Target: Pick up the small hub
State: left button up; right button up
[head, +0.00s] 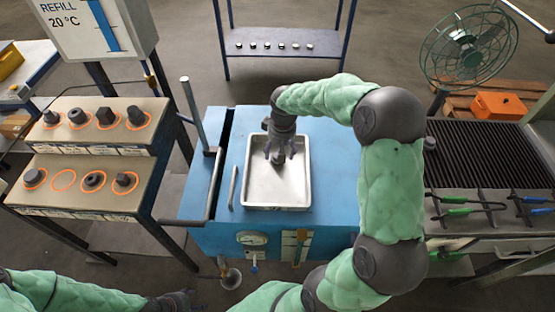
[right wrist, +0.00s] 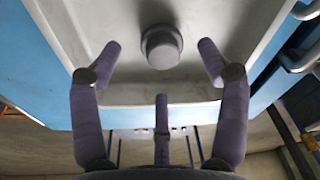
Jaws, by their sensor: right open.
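The small hub (right wrist: 161,47), a dark grey round part with a raised centre, stands in a shallow metal tray (head: 285,199) on the blue cabinet. My right gripper (head: 280,155) is over the tray's upper half. In the right wrist view its fingers (right wrist: 158,65) are spread wide and empty, with the hub ahead between the two upper fingertips and apart from them. In the head view the hub is largely hidden by the fingers. My left gripper (head: 181,300) is at the bottom edge, and its fingers are unclear.
A two-step rack (head: 90,150) at left holds several dark parts in orange rings; one ring (head: 63,181) is empty. An upright post and handle (head: 187,115) rise left of the tray. A dark grate (head: 490,155) with tongs and a green fan (head: 468,43) are at right.

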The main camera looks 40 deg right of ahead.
jog(key=f, duration=0.2)
jog(key=f+b, duration=0.1)
jog(key=f, duration=0.1)
jog(key=shift+w+a+f+b, duration=0.1)
jog(key=shift+w+b, duration=0.2)
jog(key=shift+w, duration=0.1)
grip_shut()
jog(key=shift+r, duration=0.2)
